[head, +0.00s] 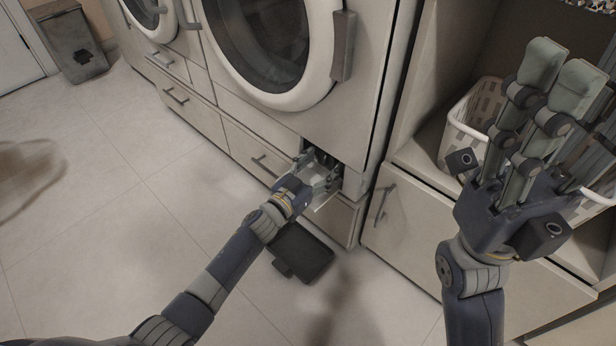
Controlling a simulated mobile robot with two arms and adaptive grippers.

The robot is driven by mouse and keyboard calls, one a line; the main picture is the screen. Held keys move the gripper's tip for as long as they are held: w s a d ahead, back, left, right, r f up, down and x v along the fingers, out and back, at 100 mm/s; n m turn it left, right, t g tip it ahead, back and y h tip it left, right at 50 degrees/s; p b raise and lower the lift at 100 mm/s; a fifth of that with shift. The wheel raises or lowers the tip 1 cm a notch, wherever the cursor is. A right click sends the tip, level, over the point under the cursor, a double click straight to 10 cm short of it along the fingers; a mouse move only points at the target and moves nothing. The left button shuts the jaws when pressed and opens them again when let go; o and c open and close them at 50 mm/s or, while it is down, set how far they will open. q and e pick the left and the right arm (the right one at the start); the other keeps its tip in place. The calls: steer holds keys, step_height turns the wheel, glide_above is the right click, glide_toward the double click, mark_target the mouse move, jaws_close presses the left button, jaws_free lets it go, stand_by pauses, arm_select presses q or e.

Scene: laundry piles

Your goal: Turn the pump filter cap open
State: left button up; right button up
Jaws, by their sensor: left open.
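The washing machine (375,60) has a small dark opening at the lower right of its front, under the round door. The pump filter cap cannot be made out; my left gripper covers most of the opening. My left gripper (322,168) is open, with its fingers at or just inside the opening. Whether they touch the cap cannot be told. My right gripper (562,78) is raised at the right, in front of the shelf unit, with its fingers pointing up and close together. Nothing shows in it, and whether it is shut is unclear.
A dark flat tray-like object (308,252) lies on the floor below the opening. A white laundry basket (468,118) stands in the shelf unit behind my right gripper. Drawers with handles (205,118) run along the base. A grey bin (75,45) stands far left. Tiled floor at left is mostly clear.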

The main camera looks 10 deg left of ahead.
arm_select(q)
steer(key=v, duration=1.1)
steer(key=shift+s, duration=0.1)
